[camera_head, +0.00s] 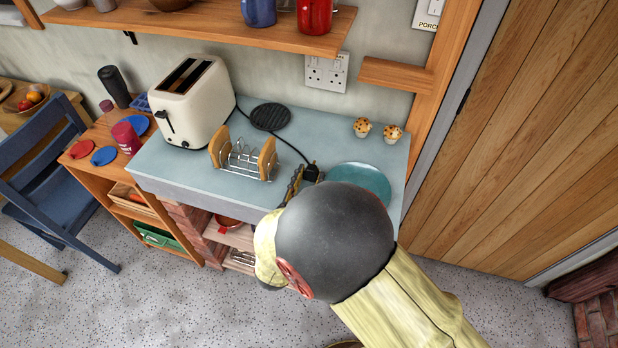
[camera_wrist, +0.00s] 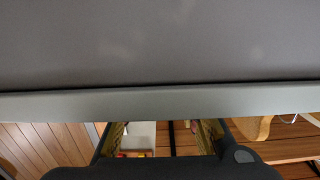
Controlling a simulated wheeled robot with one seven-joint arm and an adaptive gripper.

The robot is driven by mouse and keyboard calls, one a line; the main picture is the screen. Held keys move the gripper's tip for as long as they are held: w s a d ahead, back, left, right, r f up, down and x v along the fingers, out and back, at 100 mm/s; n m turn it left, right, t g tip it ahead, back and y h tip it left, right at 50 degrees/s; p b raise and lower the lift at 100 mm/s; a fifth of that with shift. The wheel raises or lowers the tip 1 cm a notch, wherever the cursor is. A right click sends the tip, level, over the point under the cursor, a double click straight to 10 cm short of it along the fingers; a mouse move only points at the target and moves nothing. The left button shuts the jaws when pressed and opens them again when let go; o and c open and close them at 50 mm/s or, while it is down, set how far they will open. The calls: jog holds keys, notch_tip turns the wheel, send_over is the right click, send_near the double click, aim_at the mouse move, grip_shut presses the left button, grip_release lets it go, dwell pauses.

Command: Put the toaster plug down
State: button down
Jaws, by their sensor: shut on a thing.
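The black toaster plug (camera_head: 311,172) is at the tips of my gripper (camera_head: 299,180), over the right part of the blue-grey worktop (camera_head: 210,168). My gripper is shut on it; my own wrist hides much of the hand. I cannot tell whether the plug touches the worktop. Its black cord runs back to the cream toaster (camera_head: 188,105) at the left. In the wrist view the fingers (camera_wrist: 162,138) show at the bottom, and I cannot make out the plug there.
A teal plate (camera_head: 372,178) lies just right of the plug. A toast rack (camera_head: 243,160) stands to its left. A black round trivet (camera_head: 270,117) and two muffins (camera_head: 377,129) are behind. A wall socket (camera_head: 326,72) is above. Bare worktop lies between trivet and muffins.

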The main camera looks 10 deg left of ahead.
jog(key=shift+f, duration=0.15)
jog(key=c, duration=1.3)
grip_release()
jog(key=shift+r+p, duration=0.4)
jog(key=shift+r, duration=0.15)
jog(key=shift+s+r, duration=0.25)
jog(key=shift+s, duration=0.05)
jog(key=s+p, duration=0.2)
jog(key=s, duration=0.9)
jog(key=shift+s+a+f, duration=0.15)
jog(key=shift+a, duration=0.3)
